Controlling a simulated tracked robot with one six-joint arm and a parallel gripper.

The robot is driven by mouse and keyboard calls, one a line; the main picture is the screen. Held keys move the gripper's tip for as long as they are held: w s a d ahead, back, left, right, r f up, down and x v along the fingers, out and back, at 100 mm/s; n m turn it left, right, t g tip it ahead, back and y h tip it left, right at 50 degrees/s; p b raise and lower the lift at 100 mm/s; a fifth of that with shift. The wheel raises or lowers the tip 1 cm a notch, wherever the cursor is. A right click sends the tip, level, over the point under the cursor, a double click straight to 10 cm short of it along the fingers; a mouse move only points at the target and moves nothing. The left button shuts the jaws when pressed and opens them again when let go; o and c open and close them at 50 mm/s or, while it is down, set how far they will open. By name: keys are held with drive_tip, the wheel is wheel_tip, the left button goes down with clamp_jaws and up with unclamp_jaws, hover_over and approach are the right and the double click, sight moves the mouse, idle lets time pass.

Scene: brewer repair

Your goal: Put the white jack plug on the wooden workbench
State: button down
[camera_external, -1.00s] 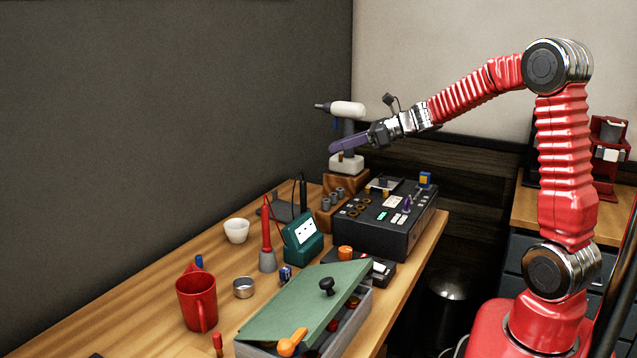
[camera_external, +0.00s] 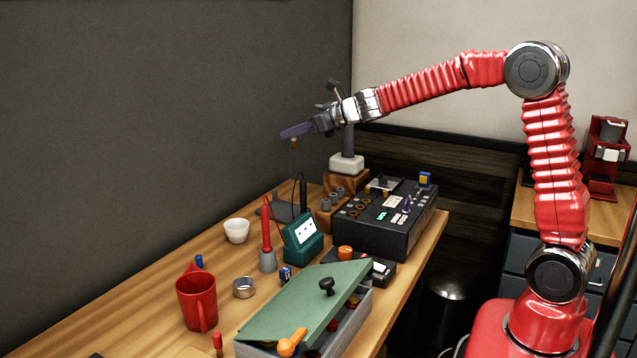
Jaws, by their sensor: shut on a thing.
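My gripper (camera_external: 293,134), with purple fingers, is shut on a small brownish thing (camera_external: 293,145) that hangs below the fingertips. It is too small to tell whether this is the white jack plug, and no other white plug can be made out. My gripper is high above the back of the wooden workbench (camera_external: 150,308), in front of the grey wall.
A white cup (camera_external: 236,231), red soldering iron (camera_external: 266,225), teal meter (camera_external: 303,238), red mug (camera_external: 197,301) and metal ring (camera_external: 243,287) stand on the bench. A black panel box (camera_external: 375,238) and green-lidded box (camera_external: 300,305) line its right side.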

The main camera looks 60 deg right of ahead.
drive_tip(key=w+a+m+h, duration=0.2)
drive_tip(key=w+a, duration=0.2)
drive_tip(key=a, duration=0.3)
drive_tip(key=m+g+h, duration=0.2)
drive_tip(key=m+h, duration=0.2)
drive_tip(key=h, duration=0.1)
hover_over(225, 270)
wheel_tip(225, 270, down, 11)
drive_tip(key=shift+f, duration=0.45)
drive_tip(key=shift+f, duration=0.1)
drive_tip(key=shift+f, duration=3.05)
drive_tip(key=shift+f, duration=1.85)
